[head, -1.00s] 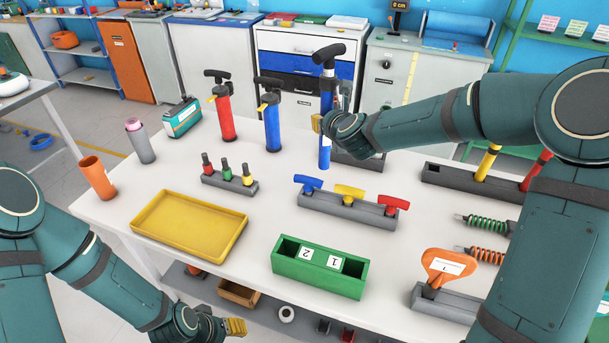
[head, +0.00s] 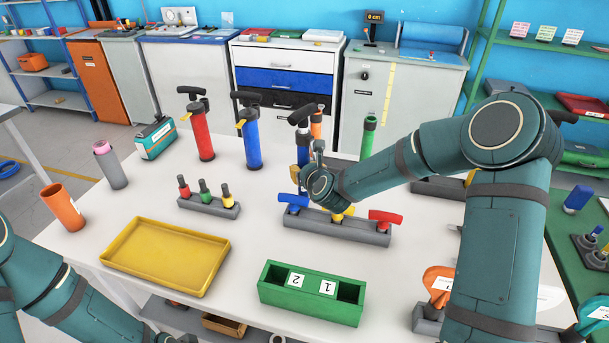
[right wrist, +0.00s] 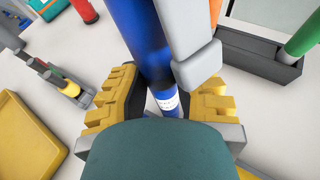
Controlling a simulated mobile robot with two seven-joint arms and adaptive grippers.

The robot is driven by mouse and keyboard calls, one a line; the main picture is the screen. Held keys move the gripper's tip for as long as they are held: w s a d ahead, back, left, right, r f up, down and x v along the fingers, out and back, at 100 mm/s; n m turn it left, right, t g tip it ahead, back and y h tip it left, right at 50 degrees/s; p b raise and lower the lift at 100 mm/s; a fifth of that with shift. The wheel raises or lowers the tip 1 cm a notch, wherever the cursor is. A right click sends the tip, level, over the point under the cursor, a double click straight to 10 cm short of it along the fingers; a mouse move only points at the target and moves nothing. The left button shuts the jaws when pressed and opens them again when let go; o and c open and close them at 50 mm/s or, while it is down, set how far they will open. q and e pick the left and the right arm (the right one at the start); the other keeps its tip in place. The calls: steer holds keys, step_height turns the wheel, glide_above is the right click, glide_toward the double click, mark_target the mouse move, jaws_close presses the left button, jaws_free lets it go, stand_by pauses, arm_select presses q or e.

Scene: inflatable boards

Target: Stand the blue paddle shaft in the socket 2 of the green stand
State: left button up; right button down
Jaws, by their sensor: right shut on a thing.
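The blue paddle shaft (head: 303,152), with a black T-shaped grip on top, stands nearly upright in my right gripper (head: 313,190). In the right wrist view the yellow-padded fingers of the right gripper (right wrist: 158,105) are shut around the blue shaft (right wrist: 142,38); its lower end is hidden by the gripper. The green stand (head: 305,304) is at the front of the table, nearer than the shaft and apart from it. Its sockets are labelled 2, left, and 1, right. My left gripper is out of the frame at lower left.
A grey rack with blue, yellow and red T-grips (head: 335,228) lies just below and in front of the right gripper. A yellow tray (head: 165,257) is left of the green stand. A green shaft (head: 368,137) stands behind. White table is clear between rack and stand.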

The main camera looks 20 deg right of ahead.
steer(key=shift+f, duration=0.6)
steer(key=shift+f+b, duration=0.2)
steer(key=shift+b, duration=0.1)
steer(key=c, duration=0.8)
jaws_free()
steer(key=shift+r, duration=0.1)
steer(key=shift+r+p, duration=0.2)
steer(key=shift+p, duration=0.2)
steer(key=v, duration=1.2)
steer(key=shift+f, duration=0.1)
